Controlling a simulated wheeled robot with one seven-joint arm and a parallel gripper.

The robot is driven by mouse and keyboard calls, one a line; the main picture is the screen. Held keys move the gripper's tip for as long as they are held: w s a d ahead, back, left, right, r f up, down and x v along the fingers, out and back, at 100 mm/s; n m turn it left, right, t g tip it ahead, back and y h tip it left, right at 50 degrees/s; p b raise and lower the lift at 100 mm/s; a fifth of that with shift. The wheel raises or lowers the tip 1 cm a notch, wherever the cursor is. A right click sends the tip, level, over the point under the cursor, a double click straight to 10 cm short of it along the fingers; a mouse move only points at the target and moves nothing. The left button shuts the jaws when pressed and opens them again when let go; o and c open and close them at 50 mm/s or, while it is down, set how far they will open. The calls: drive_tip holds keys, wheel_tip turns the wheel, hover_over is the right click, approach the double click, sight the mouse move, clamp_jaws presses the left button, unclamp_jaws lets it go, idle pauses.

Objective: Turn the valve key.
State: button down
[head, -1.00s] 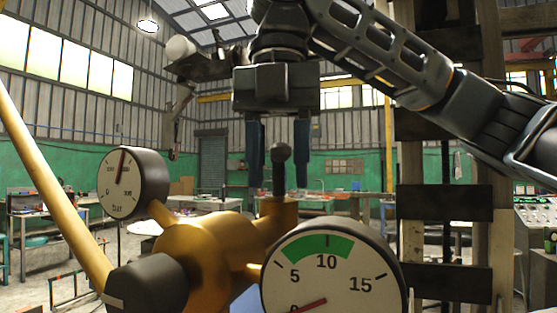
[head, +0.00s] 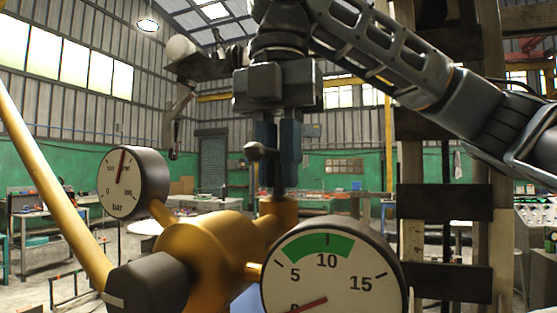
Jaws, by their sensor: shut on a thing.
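The valve key is a dark grey bar with a ball end (head: 252,150) on a dark upright stem (head: 279,181), standing on the brass valve body (head: 205,250). My gripper (head: 280,168) points down from above, with its two blue fingers shut on the key's bar. The ball end sticks out to the left of the fingers. The large front gauge (head: 333,275) has a green band around 10, and its red needle lies low near 0. The fingers hide part of the bar.
A smaller bar gauge (head: 134,183) stands at the left on the brass pipework. A black knob (head: 147,287) is at the lower left. A yellow pipe (head: 50,185) slants down the left side. A wooden ladder-like frame (head: 443,203) stands to the right.

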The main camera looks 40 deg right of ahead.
drive_tip(key=shift+m, duration=1)
drive_tip(key=c, duration=1.1)
unclamp_jaws()
drive_tip(key=shift+r, duration=3.9)
